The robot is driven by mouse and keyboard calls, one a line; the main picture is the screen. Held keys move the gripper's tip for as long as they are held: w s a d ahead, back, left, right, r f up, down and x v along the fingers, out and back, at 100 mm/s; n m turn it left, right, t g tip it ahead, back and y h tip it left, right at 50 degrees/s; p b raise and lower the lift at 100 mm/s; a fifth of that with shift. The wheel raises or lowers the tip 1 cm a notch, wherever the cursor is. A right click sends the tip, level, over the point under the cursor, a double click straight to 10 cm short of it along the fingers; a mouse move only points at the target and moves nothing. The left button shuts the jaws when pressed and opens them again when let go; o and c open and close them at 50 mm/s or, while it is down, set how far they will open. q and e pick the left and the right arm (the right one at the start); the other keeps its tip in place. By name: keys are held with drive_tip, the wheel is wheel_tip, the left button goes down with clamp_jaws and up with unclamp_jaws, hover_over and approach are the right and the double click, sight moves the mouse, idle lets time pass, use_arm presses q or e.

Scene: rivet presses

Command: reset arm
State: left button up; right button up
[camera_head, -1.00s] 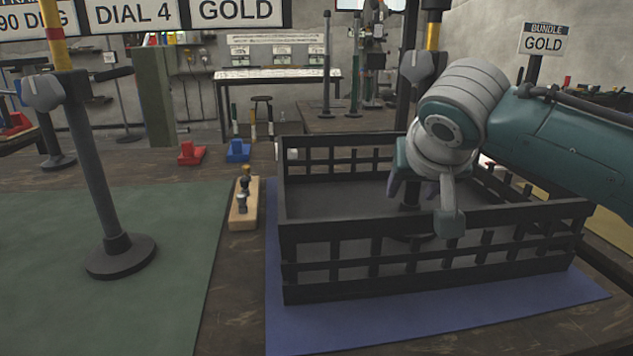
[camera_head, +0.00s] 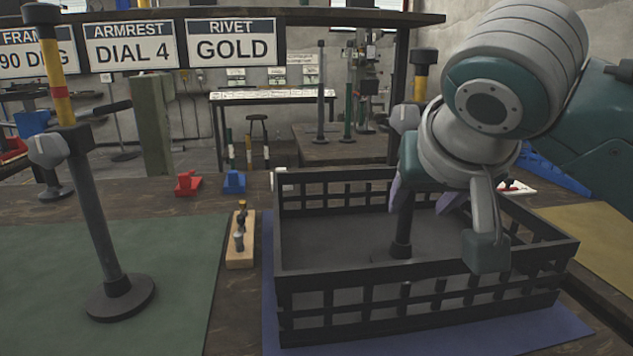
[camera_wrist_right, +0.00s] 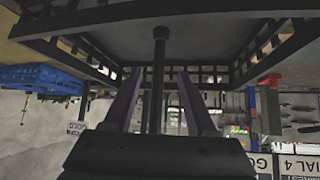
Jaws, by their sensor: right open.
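My right gripper (camera_head: 425,200) hangs over the black crate (camera_head: 420,312) in the head view, its wrist partly hiding the crate's right side. In the right wrist view the two purple fingers (camera_wrist_right: 160,105) are apart. A dark post (camera_wrist_right: 159,75) shows between and beyond them; I cannot tell whether it touches them. In the head view this post (camera_head: 402,225) stands on a round base inside the crate, with a grey knob and a yellow band near its top. My left gripper does not show.
Another post (camera_head: 95,210) stands on the green mat (camera_head: 180,290) at left. A wooden block with small parts (camera_head: 240,250) lies left of the crate. Red (camera_head: 187,182) and blue (camera_head: 234,182) pieces sit behind. A sign shelf (camera_head: 300,17) spans the back.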

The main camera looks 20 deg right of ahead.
drive_tip(key=shift+s+r, duration=0.15)
idle(0.3)
drive_tip(key=s+a+r+n+g+y+p, duration=0.1)
drive_tip(key=s+a+r+n+y+p, duration=0.15)
drive_tip(key=s+p, duration=0.5)
drive_tip(key=s+a+r+n+g+y+p, duration=0.1)
drive_tip(key=s+a+r+n+g+p, duration=0.15)
drive_tip(key=s+p, duration=0.5)
drive_tip(key=s+a+r+n+g+y+p, duration=0.1)
drive_tip(key=s+a+r+n+p, duration=0.25)
drive_tip(key=s+p, duration=0.35)
wheel_tip(320, 180, up, 37)
drive_tip(key=p, duration=3.5)
drive_tip(key=shift+s+p, duration=0.35)
drive_tip(key=shift+s, duration=0.05)
drive_tip(key=shift+d+m, duration=0.1)
drive_tip(key=shift+m, duration=0.15)
